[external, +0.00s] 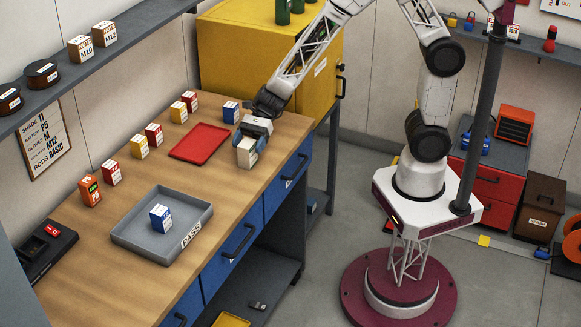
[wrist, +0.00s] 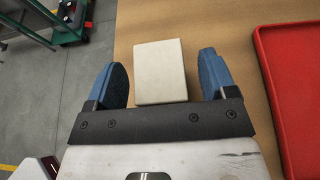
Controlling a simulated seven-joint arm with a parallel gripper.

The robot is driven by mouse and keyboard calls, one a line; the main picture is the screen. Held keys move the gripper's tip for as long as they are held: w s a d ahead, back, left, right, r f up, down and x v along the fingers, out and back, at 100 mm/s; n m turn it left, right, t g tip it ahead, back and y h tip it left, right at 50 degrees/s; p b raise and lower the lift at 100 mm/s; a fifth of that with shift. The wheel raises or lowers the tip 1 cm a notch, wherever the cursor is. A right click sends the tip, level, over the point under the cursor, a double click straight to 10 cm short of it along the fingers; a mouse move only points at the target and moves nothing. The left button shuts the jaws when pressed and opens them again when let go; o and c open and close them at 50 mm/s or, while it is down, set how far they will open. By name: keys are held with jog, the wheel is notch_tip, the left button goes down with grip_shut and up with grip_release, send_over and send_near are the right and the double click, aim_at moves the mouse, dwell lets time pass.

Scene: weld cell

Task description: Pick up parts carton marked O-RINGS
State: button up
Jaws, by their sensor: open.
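A pale cream carton (external: 246,155) stands on the wooden workbench near its right edge. My gripper (external: 250,141) is directly above it, pointing down, with its blue fingers open. In the wrist view the plain top of the cream carton (wrist: 161,72) lies between the two spread fingers of my gripper (wrist: 162,64), with a gap on each side. I cannot read any O-RINGS marking on it. Other small labelled cartons stand on the bench: a blue one (external: 231,112), a red one (external: 190,101) and a yellow one (external: 178,113). Their lettering is too small to read.
A flat red tray (external: 200,143) lies left of the cream carton. A grey PASS tray (external: 196,221) with a blue carton (external: 160,217) is nearer the front. More red and yellow cartons line the wall side. A yellow cabinet (external: 240,65) stands behind the bench.

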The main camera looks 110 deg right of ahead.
jog(key=shift+w+a+f, duration=0.15)
jog(key=shift+w+a, duration=0.15)
jog(key=shift+c, duration=0.4)
jog(key=c, duration=1)
